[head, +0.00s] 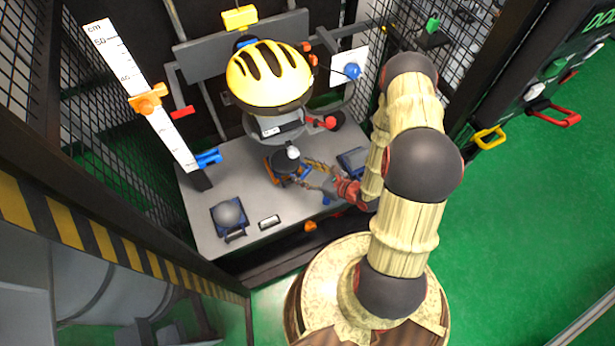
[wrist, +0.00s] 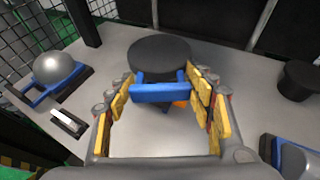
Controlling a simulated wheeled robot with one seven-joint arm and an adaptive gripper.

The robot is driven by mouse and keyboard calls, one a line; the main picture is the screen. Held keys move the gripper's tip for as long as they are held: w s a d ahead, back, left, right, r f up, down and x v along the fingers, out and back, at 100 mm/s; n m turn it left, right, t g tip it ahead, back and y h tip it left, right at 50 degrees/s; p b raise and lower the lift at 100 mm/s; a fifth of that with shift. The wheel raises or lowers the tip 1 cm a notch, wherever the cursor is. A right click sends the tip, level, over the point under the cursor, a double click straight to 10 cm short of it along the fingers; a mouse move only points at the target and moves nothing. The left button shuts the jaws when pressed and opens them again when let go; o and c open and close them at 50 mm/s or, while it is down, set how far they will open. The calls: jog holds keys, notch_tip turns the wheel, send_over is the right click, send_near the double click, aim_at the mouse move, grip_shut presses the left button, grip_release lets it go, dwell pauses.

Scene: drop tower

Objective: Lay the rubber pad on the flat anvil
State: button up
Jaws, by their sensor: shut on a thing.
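My gripper (wrist: 165,110) is shut on a blue bar-like handle (wrist: 160,92) at the near side of a thick black disc (wrist: 158,55), which looks like the rubber pad. In the head view, my gripper (head: 306,174) reaches in from the right to the dark disc (head: 280,164), below the helmet. An orange part shows under the blue handle. I see no plain flat anvil top; it may be hidden under the disc. I cannot tell whether the disc is resting on something or held above it.
A silver dome on a blue-handled base (wrist: 58,67) stands left, with a small white-topped block (wrist: 68,122) near it. A black cylinder (wrist: 298,80) and another blue-handled piece (wrist: 292,155) are at right. The yellow helmet (head: 268,75) hangs overhead; a scale (head: 140,90) stands left.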

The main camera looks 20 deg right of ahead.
aim_at(299, 165)
jog(key=shift+w+f+b, duration=0.1)
jog(key=shift+w+b, duration=0.2)
jog(key=shift+w, duration=2.15)
jog(key=shift+f+b, duration=1)
jog(key=shift+f, duration=0.3)
jog(key=shift+f, duration=0.1)
jog(key=o, duration=1.4)
jog(key=shift+o, duration=0.8)
jog(key=shift+s, duration=0.1)
jog(key=v, duration=1)
jog(key=shift+d, duration=0.15)
jog(key=shift+v, duration=0.85)
